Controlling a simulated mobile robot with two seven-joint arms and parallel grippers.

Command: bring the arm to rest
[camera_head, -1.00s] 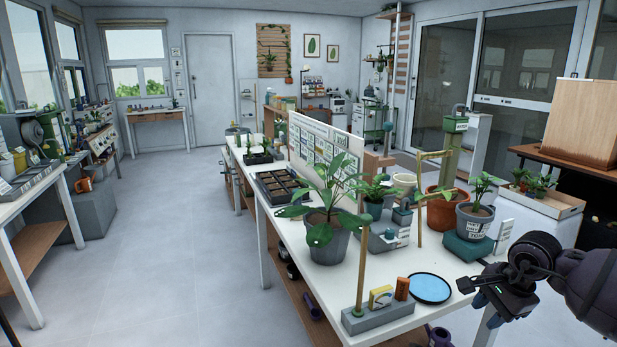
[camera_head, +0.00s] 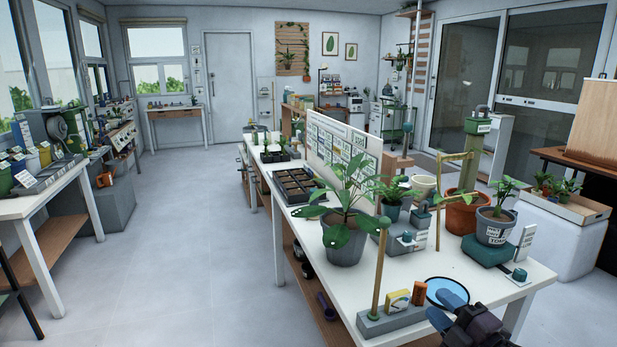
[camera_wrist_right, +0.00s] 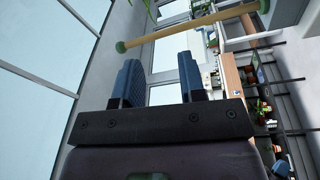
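My right gripper (camera_head: 447,308) shows at the bottom right of the head view, with its blue fingers beside the table's front edge and near the blue disc (camera_head: 447,291). In the right wrist view its two blue fingers (camera_wrist_right: 161,85) stand apart with nothing held between them. The rest of the right arm is mostly out of the head view. My left gripper is not in view.
The white table (camera_head: 460,268) holds potted plants, including a grey pot (camera_head: 344,243) and a terracotta pot (camera_head: 463,213). A wooden post (camera_head: 379,268) rises from a grey block near the front edge. The floor (camera_head: 180,240) left of the table is clear.

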